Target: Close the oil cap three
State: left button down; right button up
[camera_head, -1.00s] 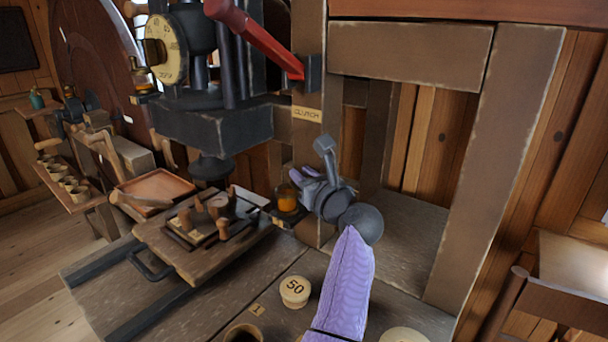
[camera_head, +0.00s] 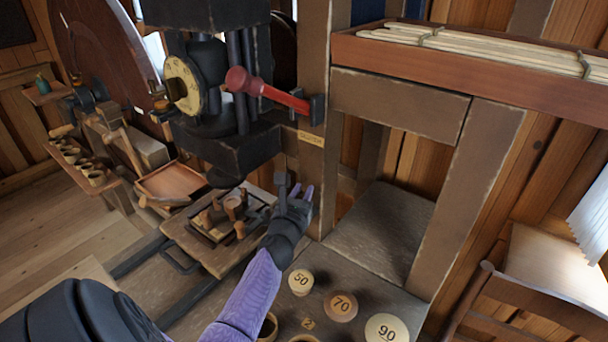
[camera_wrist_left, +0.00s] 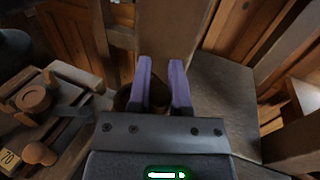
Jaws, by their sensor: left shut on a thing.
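My left gripper (camera_head: 301,192) reaches to the foot of the upright wooden post, beside the press. In the left wrist view its two purple fingers (camera_wrist_left: 161,64) stand a little apart, shut on a small part at the oil cup. A brown, round oil cup (camera_wrist_left: 159,92) shows between and just left of the fingers. The gripper hides this cup in the head view. The cap itself is too small and covered to make out, so I cannot tell its angle. My right gripper is not in view.
A red lever (camera_head: 268,94) sticks out from the post above the gripper. A wooden tray with turned parts (camera_head: 215,248) lies left of it. Round lids marked 50 (camera_head: 300,281), 70 (camera_head: 341,306) and 90 (camera_head: 386,328) sit on the bench. Bare bench lies right of the post.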

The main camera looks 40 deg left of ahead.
pick_arm(q)
jog(key=m+h, duration=0.1)
jog(key=m+t+h, duration=0.1)
jog(key=shift+s+a+h, duration=0.15)
jog(key=shift+a+h, duration=0.05)
jog(key=shift+h, duration=0.1)
jog(key=m+h, duration=0.1)
jog(key=h, duration=0.1)
jog(key=shift+s+a+m+t+h, duration=0.1)
jog(key=shift+m+t+h, duration=0.2)
jog(key=shift+t+h, duration=0.1)
jog(key=m+h, duration=0.1)
jog(key=m+h+b, duration=0.1)
jog(key=h, duration=0.1)
jog(key=shift+s+a+f, duration=0.1)
jog(key=shift+a+f, duration=0.05)
jog(key=shift+a+m+h+b, duration=0.1)
jog(key=shift+m+h+b, duration=0.55)
jog(key=shift+h, duration=0.65)
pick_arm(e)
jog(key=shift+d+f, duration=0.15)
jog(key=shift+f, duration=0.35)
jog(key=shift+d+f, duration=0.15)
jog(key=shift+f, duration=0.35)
pick_arm(q)
jog(key=shift+m, duration=0.25)
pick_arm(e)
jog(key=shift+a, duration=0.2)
